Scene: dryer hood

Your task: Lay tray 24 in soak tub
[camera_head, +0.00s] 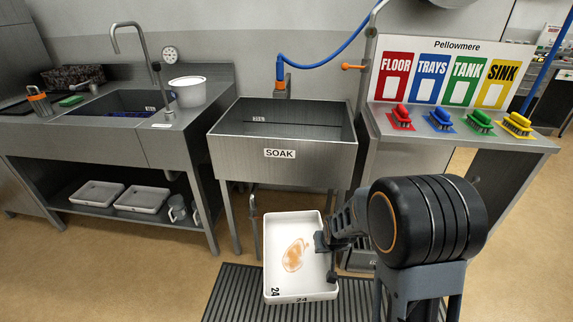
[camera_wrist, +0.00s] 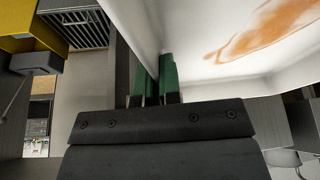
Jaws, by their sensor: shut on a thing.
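Tray 24 (camera_head: 277,240) is a white rectangular tray with an orange-brown stain on its inside floor and "24" printed at its near end. My gripper (camera_head: 328,243) is shut on the tray's right side wall and holds it up in front of the soak tub. In the wrist view the green-padded fingers (camera_wrist: 167,78) clasp the wall of the tray (camera_wrist: 225,50), and the stain shows. The soak tub (camera_head: 281,154) is a grey steel basin labelled SOAK, behind and above the tray in the head view. Its visible inside looks empty.
A tap with a blue hose (camera_head: 322,62) stands behind the tub. Left is a sink counter (camera_head: 180,142) with a white bucket (camera_head: 187,92) and two trays on its lower shelf (camera_head: 120,210). Right is a bench with coloured brushes (camera_head: 440,120). A dark slatted mat (camera_head: 235,292) lies below.

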